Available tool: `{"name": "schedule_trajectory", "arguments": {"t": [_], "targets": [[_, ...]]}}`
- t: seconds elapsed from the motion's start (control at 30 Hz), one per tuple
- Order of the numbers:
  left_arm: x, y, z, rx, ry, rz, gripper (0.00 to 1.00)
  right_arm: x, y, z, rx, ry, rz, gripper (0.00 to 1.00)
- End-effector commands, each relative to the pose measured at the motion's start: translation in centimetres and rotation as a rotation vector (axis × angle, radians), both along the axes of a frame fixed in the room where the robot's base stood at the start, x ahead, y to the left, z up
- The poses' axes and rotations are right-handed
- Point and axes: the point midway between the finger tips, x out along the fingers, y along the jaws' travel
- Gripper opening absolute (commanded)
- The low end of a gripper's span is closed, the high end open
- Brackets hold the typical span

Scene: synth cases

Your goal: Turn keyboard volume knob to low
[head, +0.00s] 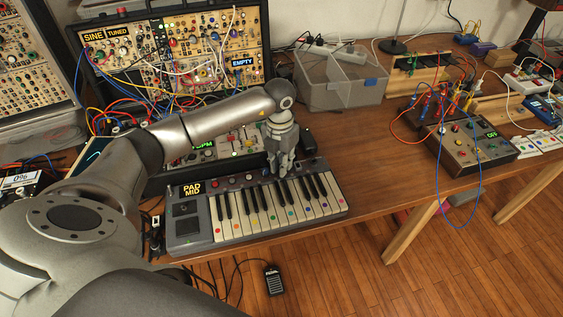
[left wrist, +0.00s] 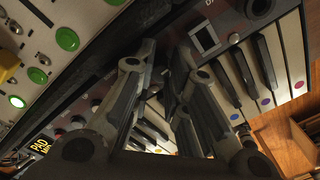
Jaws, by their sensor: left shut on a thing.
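The keyboard (head: 185,226) lies at the table's front edge, with a small display (head: 191,189) reading "PAD MID" at its left end. Small red-marked knobs (head: 232,180) run along its upper panel. My left gripper (head: 276,172) points down at this panel, behind the keys and right of these knobs. In the left wrist view its fingers (left wrist: 163,88) are closed together over the panel, on what looks like the volume knob, which they mostly hide. The display shows at the lower left there (left wrist: 40,146). The knob's setting cannot be read. My right gripper is out of view.
A modular synth with patch cables (head: 175,45) stands behind, and a green-lit panel (head: 225,145) sits just behind the keyboard. A clear grey bin (head: 340,82) is at the back. Bare table (head: 375,150) lies right of the keyboard, before a cabled box (head: 470,145).

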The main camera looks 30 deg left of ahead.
Motion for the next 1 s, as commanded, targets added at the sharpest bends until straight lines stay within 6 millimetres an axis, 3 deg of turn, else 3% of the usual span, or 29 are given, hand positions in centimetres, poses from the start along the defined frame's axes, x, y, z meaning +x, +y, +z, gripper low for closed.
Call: {"name": "schedule_trajectory", "arguments": {"t": [1.0], "targets": [[0.0,0.0,0.2,0.001,-0.002,0.923,0.00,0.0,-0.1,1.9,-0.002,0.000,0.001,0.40]]}}
